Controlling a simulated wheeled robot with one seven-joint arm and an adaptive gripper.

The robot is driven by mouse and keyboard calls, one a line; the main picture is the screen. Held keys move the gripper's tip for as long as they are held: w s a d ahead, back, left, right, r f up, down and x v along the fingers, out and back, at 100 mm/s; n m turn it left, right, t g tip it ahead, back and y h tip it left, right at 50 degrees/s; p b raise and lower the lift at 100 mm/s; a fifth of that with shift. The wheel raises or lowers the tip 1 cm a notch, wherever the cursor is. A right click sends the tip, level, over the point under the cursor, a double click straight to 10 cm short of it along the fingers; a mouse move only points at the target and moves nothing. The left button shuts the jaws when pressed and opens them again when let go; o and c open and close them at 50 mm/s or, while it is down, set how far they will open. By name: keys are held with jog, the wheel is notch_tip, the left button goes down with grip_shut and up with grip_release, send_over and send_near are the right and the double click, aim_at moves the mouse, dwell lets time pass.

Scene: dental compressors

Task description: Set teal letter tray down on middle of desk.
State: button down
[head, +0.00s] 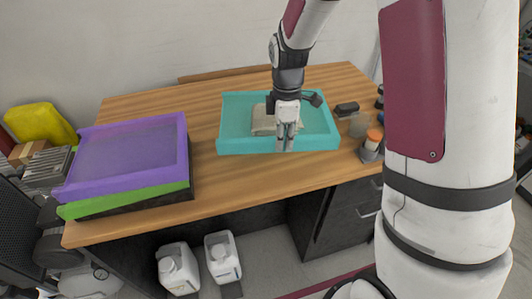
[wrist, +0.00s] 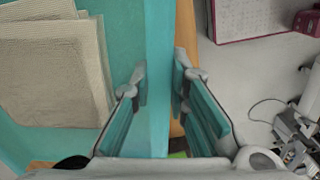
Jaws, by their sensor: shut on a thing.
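The teal letter tray (head: 240,127) is over the middle-right part of the wooden desk (head: 205,185) in the head view, level, with beige folded cloth or paper (head: 263,122) inside. I cannot tell whether its underside touches the desk. My gripper (head: 286,140) is at the tray's near wall. In the wrist view the tray's wall (wrist: 158,70) runs between my two fingers, and my gripper (wrist: 160,88) is shut on it. The beige contents (wrist: 55,75) lie to the left of the wall there.
A purple tray (head: 130,150) sits on a green tray (head: 135,198) and a black one at the desk's left. A dark small block (head: 347,108) and an orange-topped container (head: 373,139) stand right of the teal tray. White jugs (head: 222,258) are below the desk.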

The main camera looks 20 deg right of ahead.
jog(key=shift+s+f+n+b, duration=0.25)
jog(key=shift+n+b, duration=0.05)
jog(key=shift+n, duration=0.7)
jog(key=shift+s+f, duration=0.15)
jog(key=shift+f, duration=0.1)
jog(key=shift+n, duration=0.3)
jog(key=shift+f, duration=4.75)
jog(key=c, duration=1.5)
grip_release()
jog(key=shift+f, duration=0.15)
jog(key=shift+c, duration=0.2)
